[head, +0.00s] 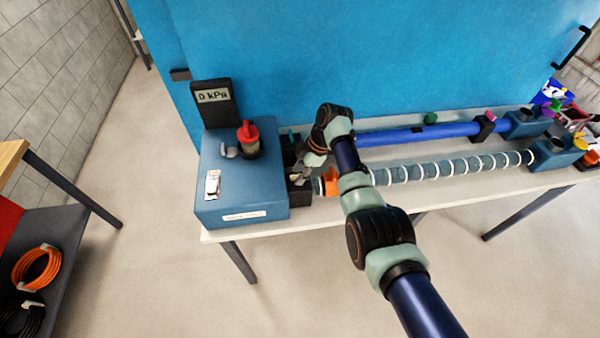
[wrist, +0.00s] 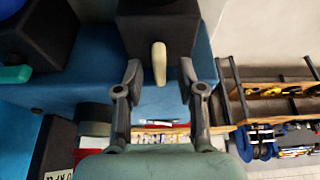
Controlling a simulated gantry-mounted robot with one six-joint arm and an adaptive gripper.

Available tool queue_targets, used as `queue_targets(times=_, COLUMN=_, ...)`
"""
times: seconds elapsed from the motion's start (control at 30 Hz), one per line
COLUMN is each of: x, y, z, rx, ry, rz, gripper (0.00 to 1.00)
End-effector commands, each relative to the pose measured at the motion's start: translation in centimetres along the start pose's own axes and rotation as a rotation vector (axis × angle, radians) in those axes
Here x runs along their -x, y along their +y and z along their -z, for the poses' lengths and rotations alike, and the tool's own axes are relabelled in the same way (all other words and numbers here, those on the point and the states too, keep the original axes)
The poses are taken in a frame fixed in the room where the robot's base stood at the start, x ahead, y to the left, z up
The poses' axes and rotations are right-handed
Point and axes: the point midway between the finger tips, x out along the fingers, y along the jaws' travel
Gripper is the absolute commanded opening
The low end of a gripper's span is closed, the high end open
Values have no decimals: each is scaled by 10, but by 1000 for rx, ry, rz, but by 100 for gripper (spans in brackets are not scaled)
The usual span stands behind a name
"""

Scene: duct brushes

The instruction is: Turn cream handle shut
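The cream handle (wrist: 159,62) shows in the wrist view as a short upright bar on the face of a black block (wrist: 158,28). My gripper (wrist: 160,72) is open, with one finger on each side of the handle. Gaps show between the fingers and the handle, and I see no contact. In the head view my gripper (head: 301,174) is at the right side of the blue box (head: 240,190), by the black block (head: 299,196). I cannot make out the cream handle there; my gripper and wrist likely cover it.
A teal handle (wrist: 15,74) sits to the left in the wrist view. A gauge (head: 213,97) on the blue box reads 0 kPa. A red-capped part (head: 248,133) stands on top. A ribbed clear duct (head: 450,167) and a blue duct (head: 430,132) run along the bench (head: 400,202).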

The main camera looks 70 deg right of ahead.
Motion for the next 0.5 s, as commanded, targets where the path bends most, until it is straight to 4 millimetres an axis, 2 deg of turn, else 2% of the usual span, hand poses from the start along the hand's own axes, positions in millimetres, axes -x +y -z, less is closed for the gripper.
queue_targets(times=0.03, x=0, y=0, z=0, rx=0, ry=0, rz=0, gripper=37)
queue_targets(times=0.27, x=0, y=0, z=0, rx=0, ry=0, rz=0, gripper=0)
queue_targets(times=0.5, x=1, y=0, z=0, rx=-3, ry=0, rz=-1, gripper=0)
